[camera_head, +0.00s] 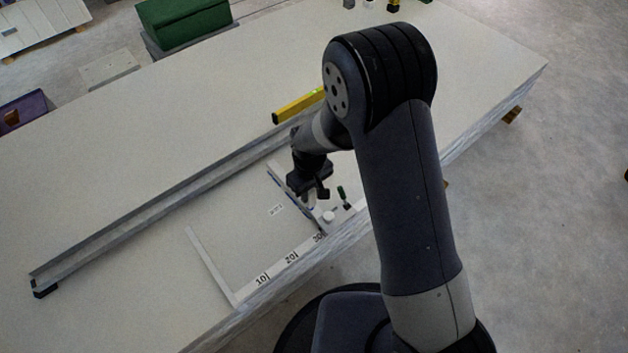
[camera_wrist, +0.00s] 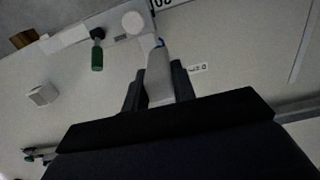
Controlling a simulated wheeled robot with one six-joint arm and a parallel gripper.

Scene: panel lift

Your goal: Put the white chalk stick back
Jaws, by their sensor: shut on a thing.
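My gripper (camera_head: 321,192) is low over the near edge of the large pale panel, beside the corner of a white marked frame. In the wrist view its two dark fingers are shut on a pale stick-shaped thing, which looks like the white chalk stick (camera_wrist: 158,76). It sticks out past the fingertips, with a small blue patch by its far end. In the head view I cannot make the stick out clearly. I cannot tell whether its tip touches the surface below.
A green-handled tool (camera_head: 343,197) and a round white piece (camera_head: 329,216) are close beside my gripper. A metal rail (camera_head: 150,210) and a yellow level (camera_head: 298,105) lie on the panel (camera_head: 120,130). A white numbered strip (camera_head: 275,270) runs along the near edge. The panel's left part is clear.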

